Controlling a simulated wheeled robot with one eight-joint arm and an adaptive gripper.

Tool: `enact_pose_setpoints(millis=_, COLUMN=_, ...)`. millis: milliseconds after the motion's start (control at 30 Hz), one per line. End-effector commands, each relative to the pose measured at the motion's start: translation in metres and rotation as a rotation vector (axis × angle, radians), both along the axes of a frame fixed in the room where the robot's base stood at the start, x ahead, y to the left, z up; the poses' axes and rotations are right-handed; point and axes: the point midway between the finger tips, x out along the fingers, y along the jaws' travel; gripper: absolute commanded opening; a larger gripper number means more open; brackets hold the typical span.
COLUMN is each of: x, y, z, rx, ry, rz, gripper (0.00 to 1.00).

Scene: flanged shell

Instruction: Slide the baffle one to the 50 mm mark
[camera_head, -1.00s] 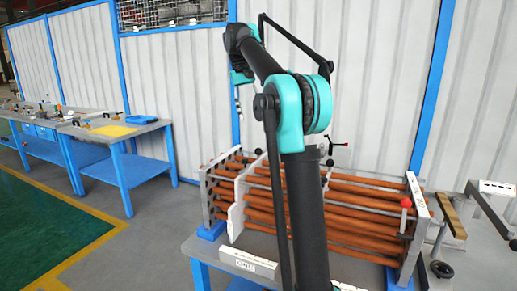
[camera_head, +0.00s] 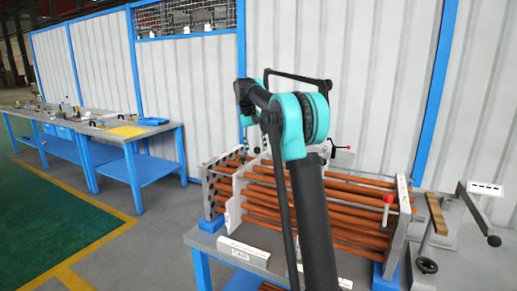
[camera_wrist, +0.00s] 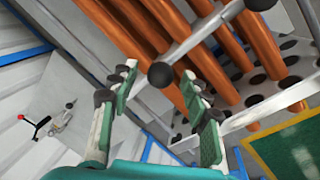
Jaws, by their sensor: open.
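Baffle one appears to be the pale plate (camera_head: 236,203) standing upright across the orange rods (camera_head: 320,204), near their left end. My arm hides part of the rods. My gripper (camera_wrist: 160,105) is open and empty in the wrist view, its green-padded fingers spread apart. A grey bar with dark ball ends (camera_wrist: 205,38) lies just beyond the fingertips, its near ball (camera_wrist: 160,75) showing between them. I cannot tell whether that bar belongs to the baffle. I cannot read a 50 mm mark.
A perforated plate (camera_wrist: 270,92) stands at the right of the wrist view. A labelled pale block (camera_head: 243,252) lies on the table's front edge. Another blue bench (camera_head: 150,170) is at left.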

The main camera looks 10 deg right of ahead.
Motion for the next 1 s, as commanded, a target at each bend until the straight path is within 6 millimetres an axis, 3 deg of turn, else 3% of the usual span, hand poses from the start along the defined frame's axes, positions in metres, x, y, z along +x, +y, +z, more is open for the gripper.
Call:
enact_pose_setpoints(millis=233, x=0.0002, y=0.0002, z=-0.0005, rx=0.000, ry=0.000, rz=0.000, gripper=0.47)
enact_pose_setpoints(millis=600, x=0.0001, y=0.0002, z=-0.0002, rx=0.000, ry=0.000, rz=0.000, gripper=0.01)
enact_pose_setpoints(millis=1000, x=-0.0046, y=-0.0066, z=0.0002, rx=0.000, ry=0.000, rz=0.000, gripper=0.00)
